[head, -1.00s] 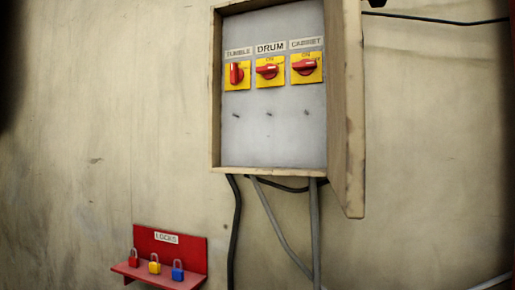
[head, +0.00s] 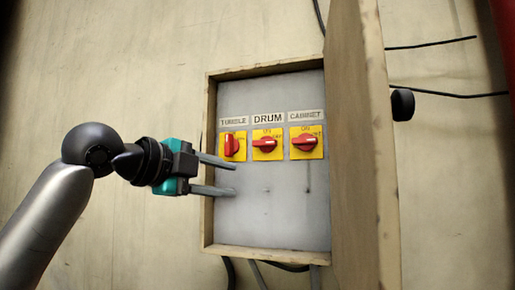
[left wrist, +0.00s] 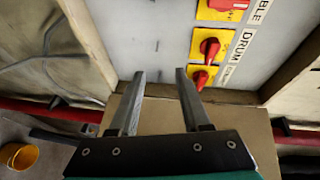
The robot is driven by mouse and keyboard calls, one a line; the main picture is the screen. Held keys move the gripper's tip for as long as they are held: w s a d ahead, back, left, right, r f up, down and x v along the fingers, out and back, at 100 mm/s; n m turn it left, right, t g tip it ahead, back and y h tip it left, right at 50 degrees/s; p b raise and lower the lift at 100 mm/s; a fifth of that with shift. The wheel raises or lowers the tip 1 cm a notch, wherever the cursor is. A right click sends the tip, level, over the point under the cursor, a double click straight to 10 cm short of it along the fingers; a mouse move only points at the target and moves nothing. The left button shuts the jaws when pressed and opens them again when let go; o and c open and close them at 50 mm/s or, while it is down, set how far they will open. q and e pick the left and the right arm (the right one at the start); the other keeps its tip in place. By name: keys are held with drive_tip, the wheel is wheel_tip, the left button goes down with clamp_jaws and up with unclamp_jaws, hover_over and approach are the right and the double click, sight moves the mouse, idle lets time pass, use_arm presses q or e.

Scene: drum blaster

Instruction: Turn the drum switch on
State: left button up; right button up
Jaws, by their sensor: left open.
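The drum switch (head: 265,145) is a red knob on a yellow plate, the middle one of three in an open wall box. Its knob lies roughly horizontal, with ON marked above it. In the left wrist view the drum switch (left wrist: 209,47) is right of and beyond the fingers. My left gripper (head: 236,178) is open and empty, its fingers reaching over the box's left edge, left of and below the drum switch. In the left wrist view the open left gripper (left wrist: 160,75) has no switch between its fingers. My right gripper is out of view.
The tumble switch (head: 231,146), its knob upright, is left of the drum switch; the cabinet switch (head: 305,144) is right. The box's wooden frame (head: 208,215) and open door (head: 362,150) flank the panel. A yellow bucket (left wrist: 20,156) stands lower left in the wrist view.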

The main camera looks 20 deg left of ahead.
use_arm(q)
drive_tip(key=m+t, duration=0.1)
approach(262, 142)
drive_tip(key=shift+h, duration=0.4)
drive_tip(key=p+x, duration=0.4)
drive_tip(key=x, duration=0.3)
drive_tip(key=shift+w+a+f+p, duration=0.1)
drive_tip(key=shift+w+f+p, duration=0.05)
drive_tip(key=shift+w+p, duration=0.2)
drive_tip(key=shift+w+d+f, duration=0.1)
drive_tip(key=shift+w+d, duration=0.15)
drive_tip(key=shift+w, duration=0.25)
clamp_jaws()
